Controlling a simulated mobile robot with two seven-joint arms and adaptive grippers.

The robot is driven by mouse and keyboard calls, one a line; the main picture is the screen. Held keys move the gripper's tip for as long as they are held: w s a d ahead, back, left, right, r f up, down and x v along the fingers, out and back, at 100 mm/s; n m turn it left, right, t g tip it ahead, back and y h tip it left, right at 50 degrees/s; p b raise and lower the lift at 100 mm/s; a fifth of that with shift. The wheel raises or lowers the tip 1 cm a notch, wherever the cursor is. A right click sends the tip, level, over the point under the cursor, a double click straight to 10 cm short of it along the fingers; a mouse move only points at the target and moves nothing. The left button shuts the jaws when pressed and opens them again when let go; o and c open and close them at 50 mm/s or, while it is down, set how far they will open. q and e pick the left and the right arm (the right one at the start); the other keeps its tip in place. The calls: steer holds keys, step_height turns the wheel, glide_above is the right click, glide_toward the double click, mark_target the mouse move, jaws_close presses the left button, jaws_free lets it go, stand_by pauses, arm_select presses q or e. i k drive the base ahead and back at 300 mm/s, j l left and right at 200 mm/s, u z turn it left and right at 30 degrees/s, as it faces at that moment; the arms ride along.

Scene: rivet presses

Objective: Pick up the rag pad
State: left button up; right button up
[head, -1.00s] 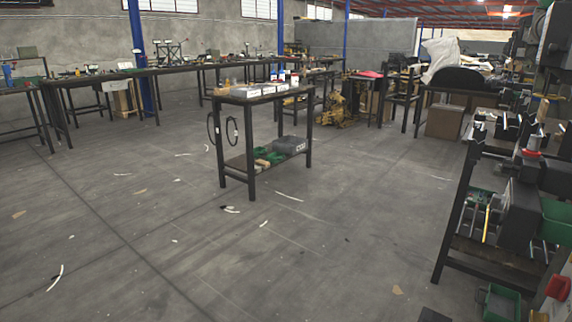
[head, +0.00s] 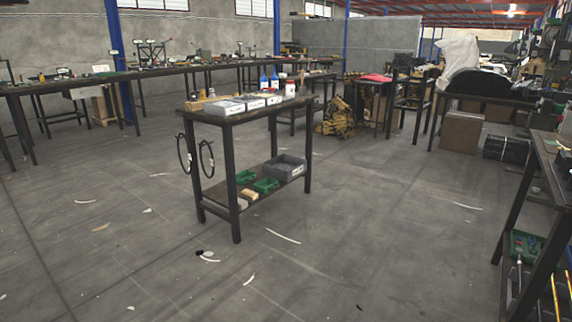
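I cannot pick out the rag pad for sure at this distance. A dark two-level work table (head: 236,120) stands in the middle of the head view. Its lower shelf carries a small tan block (head: 249,194), green bins (head: 266,185) and a grey crate (head: 285,168). Its top carries grey-white boxes (head: 224,106), blue bottles (head: 274,81) and a white container (head: 290,89). A red, cloth-like thing (head: 376,78) lies on a table farther back. Neither of my grippers shows in the head view.
Open concrete floor (head: 330,260) surrounds the table, with thin scraps (head: 283,236) on it. A rack (head: 535,215) stands at the right edge. Long workbenches (head: 180,69) run along the left wall. A cardboard box (head: 460,132) stands at the back right.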

mark_target(242, 204)
steer(key=i, duration=1.7)
steer(key=i+u, duration=0.3)
steer(key=i, duration=0.15)
steer(key=i+l+u, duration=0.65)
steer(key=i, duration=0.2)
steer(key=j, duration=0.1)
